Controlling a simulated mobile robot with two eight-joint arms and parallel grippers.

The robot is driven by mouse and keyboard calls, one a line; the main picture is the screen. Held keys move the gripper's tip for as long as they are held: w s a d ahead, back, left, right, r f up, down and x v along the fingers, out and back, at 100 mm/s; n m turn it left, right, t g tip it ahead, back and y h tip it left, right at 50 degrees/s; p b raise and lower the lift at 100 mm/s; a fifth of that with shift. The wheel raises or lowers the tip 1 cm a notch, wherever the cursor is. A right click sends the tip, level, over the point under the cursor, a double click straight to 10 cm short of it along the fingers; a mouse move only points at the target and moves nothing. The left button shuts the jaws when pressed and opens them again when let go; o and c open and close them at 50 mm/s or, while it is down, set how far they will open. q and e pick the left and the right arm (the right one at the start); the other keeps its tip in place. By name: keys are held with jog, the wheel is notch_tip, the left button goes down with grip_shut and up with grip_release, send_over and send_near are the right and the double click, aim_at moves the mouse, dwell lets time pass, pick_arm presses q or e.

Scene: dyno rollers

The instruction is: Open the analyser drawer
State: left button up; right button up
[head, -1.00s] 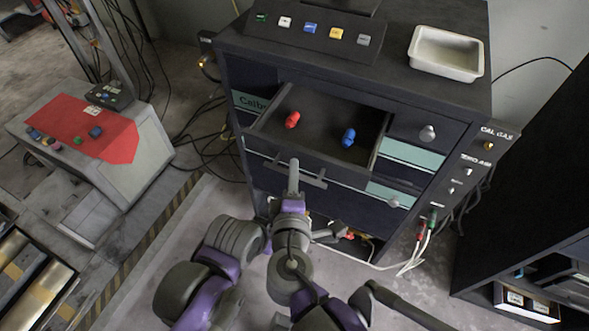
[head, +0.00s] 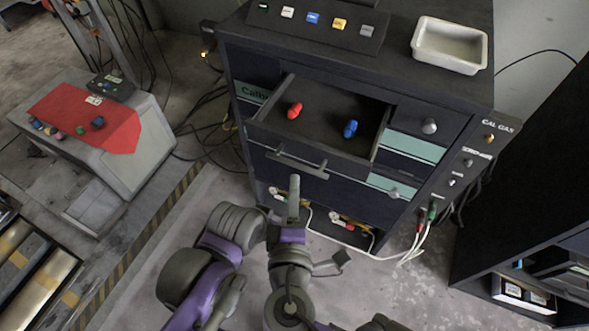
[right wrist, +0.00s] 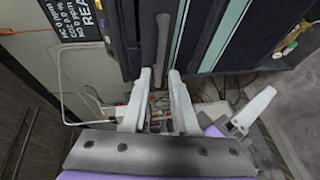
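The analyser drawer (head: 330,144) stands pulled out of the dark cabinet, its inside open to view. A red piece (head: 294,111) and a blue piece (head: 350,129) lie in it. Its bar handle (head: 297,165) runs along the front and also shows in the right wrist view (right wrist: 163,42). My right gripper (head: 293,186) is just below and in front of the handle in the head view. In the right wrist view its two fingers (right wrist: 160,76) are apart with nothing between them, and the handle lies beyond the tips. My left gripper is not in view.
The cabinet top carries a white tray (head: 450,45) and a panel of coloured buttons (head: 318,24). Cables and plugs (head: 428,215) hang at the cabinet's right side. A console with a red top (head: 85,112) stands left. Floor between console and cabinet is mostly clear.

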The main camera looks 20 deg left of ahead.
jog(key=shift+v, duration=1.55)
jog(key=w+d+f+m+g+h, duration=0.2)
jog(key=w+d+f+m+h, duration=0.25)
jog(key=d, duration=0.35)
jog(key=s+d+f+m+g, duration=0.1)
jog(key=d+f+m+g, duration=0.1)
jog(key=d+m, duration=0.3)
jog(key=s+d+f+m+g+h+p, duration=0.1)
jog(key=d+f+m+g, duration=0.2)
jog(key=d+m, duration=0.3)
jog(key=s+d+f+m+g+p, duration=0.1)
jog(key=d+f+m+g, duration=0.1)
jog(key=d+m, duration=0.4)
jog(key=d+f, duration=0.1)
jog(key=d, duration=0.3)
jog(key=shift+g, duration=0.3)
